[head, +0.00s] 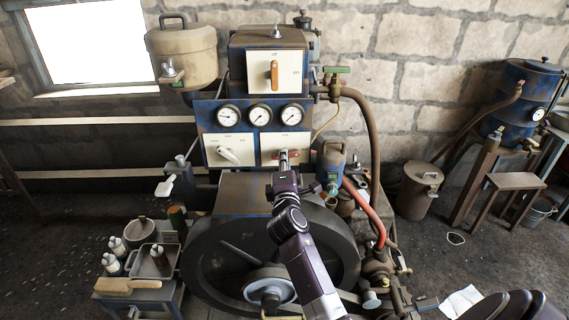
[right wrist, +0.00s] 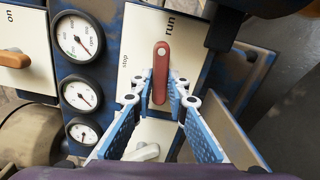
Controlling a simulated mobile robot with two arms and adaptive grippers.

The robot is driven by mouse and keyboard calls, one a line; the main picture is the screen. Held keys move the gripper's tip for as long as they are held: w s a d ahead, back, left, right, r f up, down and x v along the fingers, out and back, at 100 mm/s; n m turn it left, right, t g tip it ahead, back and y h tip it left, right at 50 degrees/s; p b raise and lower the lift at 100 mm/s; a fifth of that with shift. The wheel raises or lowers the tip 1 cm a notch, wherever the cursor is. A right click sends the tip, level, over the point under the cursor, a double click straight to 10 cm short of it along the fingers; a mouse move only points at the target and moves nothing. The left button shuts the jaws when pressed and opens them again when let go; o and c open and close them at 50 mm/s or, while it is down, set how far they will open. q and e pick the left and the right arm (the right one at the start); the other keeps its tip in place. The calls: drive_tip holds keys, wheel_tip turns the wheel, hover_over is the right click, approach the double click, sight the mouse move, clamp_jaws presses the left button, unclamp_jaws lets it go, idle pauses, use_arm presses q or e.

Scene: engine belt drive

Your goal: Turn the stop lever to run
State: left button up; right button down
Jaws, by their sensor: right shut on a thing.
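The stop lever (right wrist: 161,72) is a red handle on a white plate (head: 270,144), below the gauges in the head view. In the right wrist view the plate reads "run" above the lever and "stop" to its left. A pale round spot marks the lever's upper end, and the handle points down, away from "run". My right gripper (right wrist: 161,88) is shut on the lever, with its blue fingers on both sides of the handle. In the head view the gripper (head: 284,158) covers part of the lever. My left gripper is not in view.
Three round gauges (head: 260,114) sit just above the plate. A white lever (head: 229,155) is on the plate to the left, and an orange lever (head: 274,74) is higher up. A large flywheel (head: 215,262) stands below.

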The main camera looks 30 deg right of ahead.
drive_tip(key=shift+m+b, duration=0.35)
drive_tip(key=shift+m, duration=0.65)
drive_tip(key=c, duration=1.9)
unclamp_jaws()
drive_tip(key=v, duration=1.2)
drive_tip(key=shift+s, duration=0.1)
drive_tip(key=shift+f, duration=0.1)
